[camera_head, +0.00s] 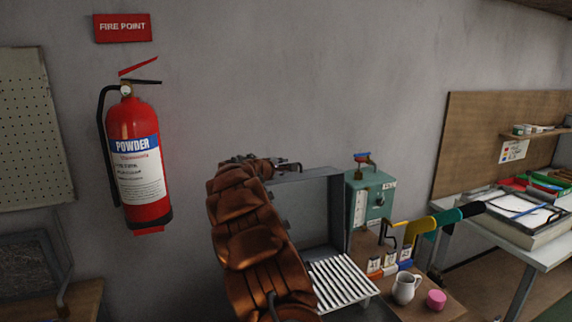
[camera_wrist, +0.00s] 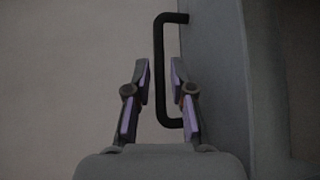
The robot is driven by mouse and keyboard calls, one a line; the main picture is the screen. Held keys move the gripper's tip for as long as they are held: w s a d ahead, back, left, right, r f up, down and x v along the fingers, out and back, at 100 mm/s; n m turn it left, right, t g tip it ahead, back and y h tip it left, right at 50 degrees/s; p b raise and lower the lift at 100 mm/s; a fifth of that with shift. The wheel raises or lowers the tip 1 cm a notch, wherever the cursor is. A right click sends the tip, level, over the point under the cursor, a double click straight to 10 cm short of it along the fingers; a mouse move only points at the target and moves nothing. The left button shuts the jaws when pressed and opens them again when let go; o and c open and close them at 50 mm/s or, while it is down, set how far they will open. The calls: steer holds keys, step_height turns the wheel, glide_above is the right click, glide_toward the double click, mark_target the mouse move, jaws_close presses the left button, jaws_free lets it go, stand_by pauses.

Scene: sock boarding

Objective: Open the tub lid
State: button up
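In the wrist view my gripper (camera_wrist: 160,66) has its two purple-padded fingers apart. A black bar handle (camera_wrist: 159,60) stands between them, with slim gaps seen on both sides; its lower end passes behind the right finger. The handle joins a dark grey panel (camera_wrist: 217,70) on the right. In the head view a grey upright panel (camera_head: 319,205), apparently the tub lid, stands behind a white slatted rack (camera_head: 341,283). My copper-coloured arm hides its left side and much of the tub. My gripper (camera_head: 291,167) shows small at its top left edge; the handle is not discernible there.
A green box (camera_head: 375,200) with a red-topped fitting stands right of the panel. A white jug (camera_head: 405,288), pink cup (camera_head: 436,299) and coloured handles (camera_head: 425,226) are at the right. A fire extinguisher (camera_head: 137,160) hangs left of my arm.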

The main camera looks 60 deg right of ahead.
steer(key=shift+p+x, duration=0.5)
steer(key=shift+x, duration=0.9)
steer(key=shift+c, duration=0.4)
jaws_close()
